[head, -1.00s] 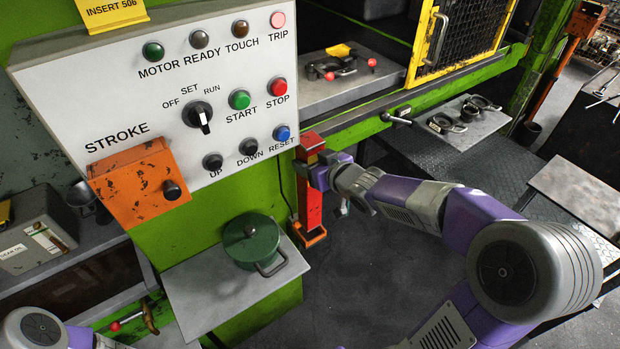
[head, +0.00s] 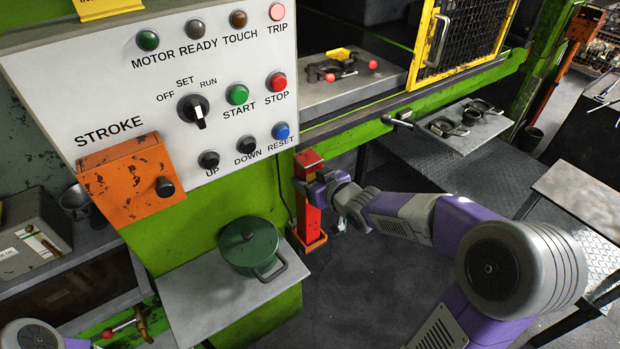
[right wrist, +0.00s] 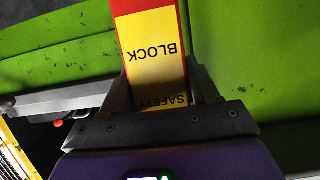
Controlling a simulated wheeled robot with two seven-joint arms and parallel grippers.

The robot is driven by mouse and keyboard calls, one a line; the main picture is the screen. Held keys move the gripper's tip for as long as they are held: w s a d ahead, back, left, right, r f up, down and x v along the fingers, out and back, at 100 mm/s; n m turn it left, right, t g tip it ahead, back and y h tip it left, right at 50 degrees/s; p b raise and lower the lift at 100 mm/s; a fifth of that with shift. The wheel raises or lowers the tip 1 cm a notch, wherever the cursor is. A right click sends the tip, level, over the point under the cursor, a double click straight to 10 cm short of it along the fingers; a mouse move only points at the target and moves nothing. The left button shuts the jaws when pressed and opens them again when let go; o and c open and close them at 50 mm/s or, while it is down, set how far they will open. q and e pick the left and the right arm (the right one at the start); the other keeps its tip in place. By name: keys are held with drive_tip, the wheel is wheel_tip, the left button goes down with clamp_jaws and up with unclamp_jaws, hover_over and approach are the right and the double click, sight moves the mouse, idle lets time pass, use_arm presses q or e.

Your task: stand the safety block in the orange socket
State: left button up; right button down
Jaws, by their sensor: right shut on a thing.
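The safety block (head: 312,217) is a tall red bar with a yellow label reading SAFETY BLOCK (right wrist: 152,50). It is upright at the press's front right corner in the head view. My right gripper (head: 316,187) is shut on it near its upper part; the right wrist view shows the label between the fingers (right wrist: 160,98). The orange socket (head: 311,244) is low at the block's foot. The block's lower end meets it in the picture, but I cannot tell how deep it sits. My left gripper is out of view.
The control panel (head: 110,95) with its buttons is left of the block. A green lidded pot (head: 248,243) stands on a grey shelf (head: 190,300) below it. A yellow mesh guard (head: 420,50) is at upper right.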

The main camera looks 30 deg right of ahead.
drive_tip(key=shift+c, duration=1.4)
unclamp_jaws()
drive_tip(key=shift+r, duration=0.1)
drive_tip(key=shift+s+r+p, duration=0.15)
drive_tip(key=shift+r+p, duration=0.05)
drive_tip(key=shift+p, duration=0.15)
drive_tip(key=p+v, duration=0.3)
drive_tip(key=v, duration=0.8)
drive_tip(key=shift+s+p, duration=0.3)
drive_tip(key=shift+s, duration=0.05)
